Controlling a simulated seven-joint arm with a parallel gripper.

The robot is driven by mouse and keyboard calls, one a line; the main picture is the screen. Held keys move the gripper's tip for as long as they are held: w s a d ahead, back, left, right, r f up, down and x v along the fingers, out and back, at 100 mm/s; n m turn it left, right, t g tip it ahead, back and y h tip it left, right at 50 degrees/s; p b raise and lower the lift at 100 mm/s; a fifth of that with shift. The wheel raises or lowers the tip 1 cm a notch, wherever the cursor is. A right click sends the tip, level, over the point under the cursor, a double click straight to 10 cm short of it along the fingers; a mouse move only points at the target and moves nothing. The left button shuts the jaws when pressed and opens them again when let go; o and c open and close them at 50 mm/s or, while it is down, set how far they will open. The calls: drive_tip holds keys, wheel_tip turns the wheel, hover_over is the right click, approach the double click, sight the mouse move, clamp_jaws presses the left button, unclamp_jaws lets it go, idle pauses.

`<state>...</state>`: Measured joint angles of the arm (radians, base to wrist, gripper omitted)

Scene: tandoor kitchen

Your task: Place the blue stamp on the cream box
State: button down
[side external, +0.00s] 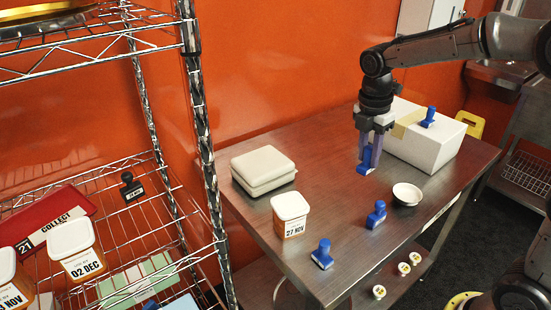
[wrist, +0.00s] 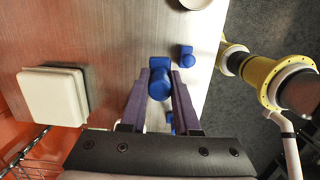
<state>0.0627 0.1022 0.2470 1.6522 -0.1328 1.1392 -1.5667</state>
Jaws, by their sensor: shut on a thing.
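My gripper (side external: 372,146) is shut on a blue stamp (side external: 366,162) over the steel table, and the stamp hangs upright between the fingers. I cannot tell whether its base touches the table. In the wrist view, the held blue stamp (wrist: 159,82) sits between the purple-grey fingers (wrist: 160,88). A large off-white box (side external: 420,150) with a tan strip stands right of my gripper, with another blue stamp (side external: 428,117) on top. A smaller cream lidded box (side external: 263,168) stands at the table's left, and it also shows in the wrist view (wrist: 52,97); its top is bare.
More blue stamps stand on the table, one in the middle (side external: 376,214) and one near the front (side external: 322,254). A white bowl (side external: 407,194) and a labelled tub (side external: 290,214) are nearby. A wire shelf (side external: 150,215) rises at the left. The table between cream box and gripper is clear.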

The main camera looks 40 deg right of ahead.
drive_tip(key=w+a+r+n+t, duration=0.1)
drive_tip(key=w+a+r+n, duration=0.4)
drive_tip(key=n, duration=0.8)
hover_over(268, 164)
drive_tip(key=s, duration=0.1)
drive_tip(key=shift+y, duration=0.4)
drive_tip(key=f, duration=0.7)
drive_tip(key=shift+s+a+f, duration=0.1)
drive_tip(key=shift+s, duration=0.1)
drive_tip(key=shift+w+f, duration=0.4)
drive_tip(key=shift+f, duration=1.7)
drive_tip(key=shift+f, duration=0.1)
drive_tip(key=c, duration=0.6)
unclamp_jaws()
drive_tip(key=shift+c, duration=0.2)
drive_tip(key=shift+f, duration=0.1)
